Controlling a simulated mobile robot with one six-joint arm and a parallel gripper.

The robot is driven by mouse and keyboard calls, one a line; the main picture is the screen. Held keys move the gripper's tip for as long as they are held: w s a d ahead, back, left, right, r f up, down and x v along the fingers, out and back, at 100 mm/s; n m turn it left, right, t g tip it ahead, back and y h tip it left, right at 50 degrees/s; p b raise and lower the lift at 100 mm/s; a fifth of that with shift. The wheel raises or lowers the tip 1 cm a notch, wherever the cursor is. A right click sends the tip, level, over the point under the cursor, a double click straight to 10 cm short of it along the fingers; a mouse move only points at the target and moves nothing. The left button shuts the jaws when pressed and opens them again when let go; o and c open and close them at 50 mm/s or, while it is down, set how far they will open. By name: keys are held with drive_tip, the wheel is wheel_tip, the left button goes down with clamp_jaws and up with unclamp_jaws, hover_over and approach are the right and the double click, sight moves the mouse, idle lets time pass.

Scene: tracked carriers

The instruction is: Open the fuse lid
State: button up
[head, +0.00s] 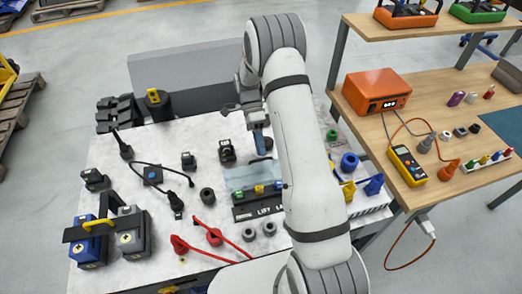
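A translucent pale blue-green lid (240,177) shows at the middle of the white work surface. It is at the far side of a black fuse box (244,212) whose front label reads roughly "LIFT". Blue, yellow and green parts show in a row below the lid's near edge. I cannot tell the lid's exact angle. My gripper (260,145) points down just beyond the lid, a little right of its middle. Its fingertips are small and partly overlapped, so I cannot tell whether they touch anything or how far apart they are. My arm hides the box's right side.
Black connectors and cables crowd the left of the work surface (112,160). Red plugs (214,237) lie in front of the box. A wooden bench (440,110) with an orange unit (377,92) stands at right.

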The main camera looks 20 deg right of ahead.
drive_tip(key=v, duration=0.6)
drive_tip(key=shift+w+b, duration=0.2)
drive_tip(key=shift+b, duration=0.15)
drive_tip(key=shift+r, duration=0.2)
